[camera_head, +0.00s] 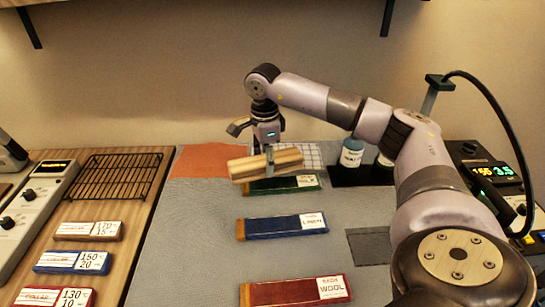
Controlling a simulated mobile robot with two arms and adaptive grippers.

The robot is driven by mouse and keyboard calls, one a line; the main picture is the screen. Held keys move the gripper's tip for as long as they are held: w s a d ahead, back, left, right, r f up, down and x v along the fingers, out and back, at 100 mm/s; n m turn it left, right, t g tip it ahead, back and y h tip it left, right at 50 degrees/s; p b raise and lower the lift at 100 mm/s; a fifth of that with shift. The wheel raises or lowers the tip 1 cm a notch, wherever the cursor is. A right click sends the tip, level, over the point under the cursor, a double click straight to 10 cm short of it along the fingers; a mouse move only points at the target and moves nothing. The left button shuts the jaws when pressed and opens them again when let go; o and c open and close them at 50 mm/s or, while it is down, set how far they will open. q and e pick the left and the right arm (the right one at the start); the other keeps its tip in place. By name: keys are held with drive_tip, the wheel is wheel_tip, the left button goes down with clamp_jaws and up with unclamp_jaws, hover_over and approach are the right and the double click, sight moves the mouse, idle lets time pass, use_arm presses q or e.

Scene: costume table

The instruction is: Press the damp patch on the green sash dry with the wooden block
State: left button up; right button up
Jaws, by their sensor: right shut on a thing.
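The wooden block (250,166) is a pale, long bar, held level in my right gripper (269,158). The gripper comes down from above and is shut around the block's middle. The green sash (285,186) lies on the grey mat just below and in front of the block, with a white label at its right end. The block covers part of the sash's back side. I cannot tell whether the block touches the sash. No damp patch can be made out on the visible part of the sash. My left gripper is not in view.
A blue sash (270,228) and a red sash (275,293) lie nearer on the grey mat (190,245). A labelled jar (352,153) stands right of the block. A black wire rack (118,175) and several label blocks are at left. An orange cloth (203,158) lies behind.

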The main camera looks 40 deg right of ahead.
drive_tip(key=d+m, duration=0.2)
drive_tip(key=d, duration=0.1)
drive_tip(key=shift+w, duration=0.2)
drive_tip(key=shift+d+f+m, duration=0.1)
drive_tip(key=shift+d+m, duration=0.05)
drive_tip(key=shift+m, duration=0.25)
wheel_tip(320, 180, down, 6)
drive_tip(key=b, duration=0.5)
